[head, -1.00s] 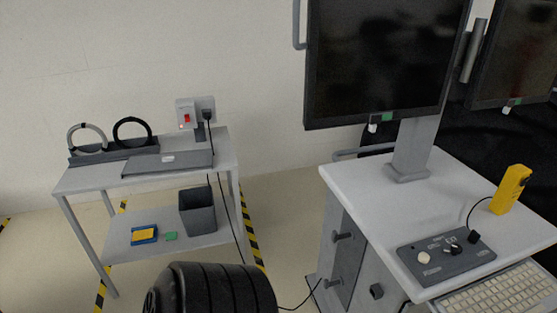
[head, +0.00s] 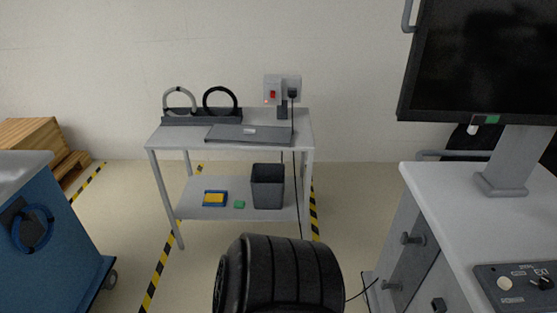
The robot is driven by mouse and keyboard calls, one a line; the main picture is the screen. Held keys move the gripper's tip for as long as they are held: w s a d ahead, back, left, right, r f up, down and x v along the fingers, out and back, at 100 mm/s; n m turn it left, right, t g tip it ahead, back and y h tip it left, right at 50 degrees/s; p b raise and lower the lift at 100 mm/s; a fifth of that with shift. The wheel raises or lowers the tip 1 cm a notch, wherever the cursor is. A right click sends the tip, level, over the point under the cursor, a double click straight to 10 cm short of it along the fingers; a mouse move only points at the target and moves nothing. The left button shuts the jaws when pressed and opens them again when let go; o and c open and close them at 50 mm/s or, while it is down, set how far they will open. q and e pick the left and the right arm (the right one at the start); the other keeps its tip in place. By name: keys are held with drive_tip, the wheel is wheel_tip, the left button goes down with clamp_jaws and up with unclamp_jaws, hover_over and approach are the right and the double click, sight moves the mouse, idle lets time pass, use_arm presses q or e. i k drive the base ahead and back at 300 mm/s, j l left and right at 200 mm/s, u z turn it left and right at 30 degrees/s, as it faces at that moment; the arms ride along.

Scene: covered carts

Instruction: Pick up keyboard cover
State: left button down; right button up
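A flat dark grey panel with a small light handle or label, which looks like the keyboard cover (head: 228,134), lies on the top shelf of a light grey table (head: 160,142) against the wall. It lies flat near the front edge, in front of a dark rack (head: 190,118) with a grey ring and a black ring standing in it. Neither of my grippers is in view.
A blue cart (head: 60,235) stands at left, before wooden pallets (head: 35,135). A white-topped cart (head: 440,200) with a monitor (head: 480,60) and control box (head: 515,283) stands at right. A bin (head: 268,187) is on the lower shelf. Floor shows between them.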

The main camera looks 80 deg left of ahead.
sight(277, 135)
drive_tip(key=u, duration=1.7)
